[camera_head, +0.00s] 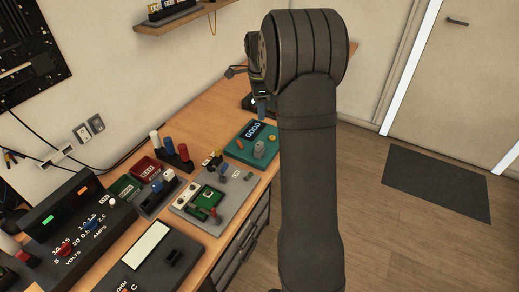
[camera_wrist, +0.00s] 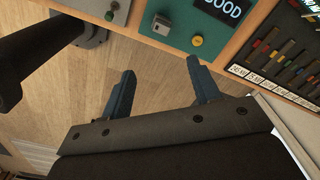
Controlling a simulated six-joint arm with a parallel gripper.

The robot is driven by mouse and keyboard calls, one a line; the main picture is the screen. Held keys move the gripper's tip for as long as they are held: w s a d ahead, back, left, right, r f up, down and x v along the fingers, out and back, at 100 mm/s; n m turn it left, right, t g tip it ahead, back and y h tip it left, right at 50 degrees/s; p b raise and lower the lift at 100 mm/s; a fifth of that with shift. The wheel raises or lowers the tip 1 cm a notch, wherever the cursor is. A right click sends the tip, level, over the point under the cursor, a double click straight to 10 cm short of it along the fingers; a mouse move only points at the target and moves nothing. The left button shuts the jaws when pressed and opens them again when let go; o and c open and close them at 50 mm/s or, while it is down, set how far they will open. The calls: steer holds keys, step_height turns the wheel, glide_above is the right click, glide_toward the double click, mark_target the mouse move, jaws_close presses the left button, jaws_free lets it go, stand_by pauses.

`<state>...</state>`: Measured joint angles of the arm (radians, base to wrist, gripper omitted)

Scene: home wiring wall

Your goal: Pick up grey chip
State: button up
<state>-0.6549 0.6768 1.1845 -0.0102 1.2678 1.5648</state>
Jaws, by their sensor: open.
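A small grey piece (camera_head: 259,149) stands on the teal tester box (camera_head: 236,153); it may be the grey chip, but its shape is too small to be sure. The box has a lit display that appears to read GOOD. In the wrist view the grey piece (camera_wrist: 161,26) is at the top centre, on the teal box (camera_wrist: 178,38) near its edge. My gripper (camera_wrist: 160,69) is open, with nothing between its two blue-grey fingers. The grey piece shows beyond the gap between the fingertips, apart from them. In the head view my gripper is mostly hidden behind my arm.
A grey board (camera_head: 213,217) with a green socket (camera_head: 206,197) lies beside the teal box. A rack of coloured cylinders (camera_head: 176,152) and a power supply (camera_head: 75,222) stand farther left. A tray of coloured sticks (camera_wrist: 278,55) shows right in the wrist view.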

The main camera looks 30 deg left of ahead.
steer(key=m, duration=0.7)
glide_toward(259, 144)
steer(key=shift+m, duration=0.3)
step_height(259, 144, down, 10)
steer(key=shift+w+r, duration=0.1)
steer(key=shift+w, duration=0.05)
steer(key=c, duration=1.1)
steer(key=shift+r, duration=0.65)
step_height(259, 144, up, 3)
steer(key=shift+f, duration=0.1)
steer(key=d+r, duration=0.2)
steer(key=d, duration=0.2)
steer(key=d+r, duration=0.2)
steer(key=d, duration=0.1)
steer(key=w+d+r, duration=0.1)
steer(key=d+r, duration=0.2)
steer(key=d, duration=0.1)
steer(key=shift+d, duration=0.3)
